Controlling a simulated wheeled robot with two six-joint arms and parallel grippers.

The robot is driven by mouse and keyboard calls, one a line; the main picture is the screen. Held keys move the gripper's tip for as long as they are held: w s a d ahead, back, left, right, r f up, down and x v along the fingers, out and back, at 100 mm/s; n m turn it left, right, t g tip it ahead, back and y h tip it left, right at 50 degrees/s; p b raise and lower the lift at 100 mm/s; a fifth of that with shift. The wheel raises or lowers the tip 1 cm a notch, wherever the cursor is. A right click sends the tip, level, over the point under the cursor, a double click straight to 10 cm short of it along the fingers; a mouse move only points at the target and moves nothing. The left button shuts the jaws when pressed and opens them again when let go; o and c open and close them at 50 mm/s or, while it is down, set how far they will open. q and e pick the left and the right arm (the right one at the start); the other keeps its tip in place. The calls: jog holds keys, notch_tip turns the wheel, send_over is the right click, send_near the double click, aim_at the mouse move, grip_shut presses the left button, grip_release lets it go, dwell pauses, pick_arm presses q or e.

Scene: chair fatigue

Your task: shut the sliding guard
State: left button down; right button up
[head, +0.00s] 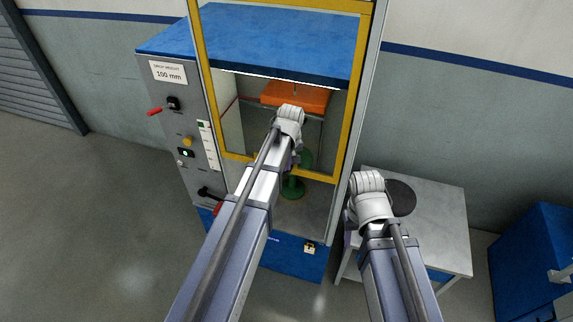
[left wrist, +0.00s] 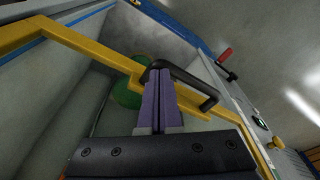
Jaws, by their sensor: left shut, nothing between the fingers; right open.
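The sliding guard is a clear pane in a yellow frame (head: 355,95) on the front of the test machine. Its bottom bar is raised, with an open gap below it. In the left wrist view the yellow bar (left wrist: 95,57) crosses the picture and carries a black handle (left wrist: 190,80). My left gripper (left wrist: 159,72) is shut and empty, its tips overlapping one end of the handle; I cannot tell whether they touch. In the head view my left wrist hides the handle. My right gripper (head: 368,185) is right of the machine, by the side table, its fingers mostly hidden.
An orange block (head: 295,97) and a green pedestal (head: 292,188) stand inside the machine. A control panel (head: 190,130) with knobs and a red lever is on the left. A grey side table (head: 440,215) bears a dark disc. A blue cabinet (head: 535,260) stands far right.

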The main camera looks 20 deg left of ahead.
notch_tip(320, 180, down, 44)
jog(key=b, duration=4.3)
jog(key=shift+s+r, duration=0.15)
jog(key=shift+r, duration=0.1)
jog(key=shift+r, duration=0.1)
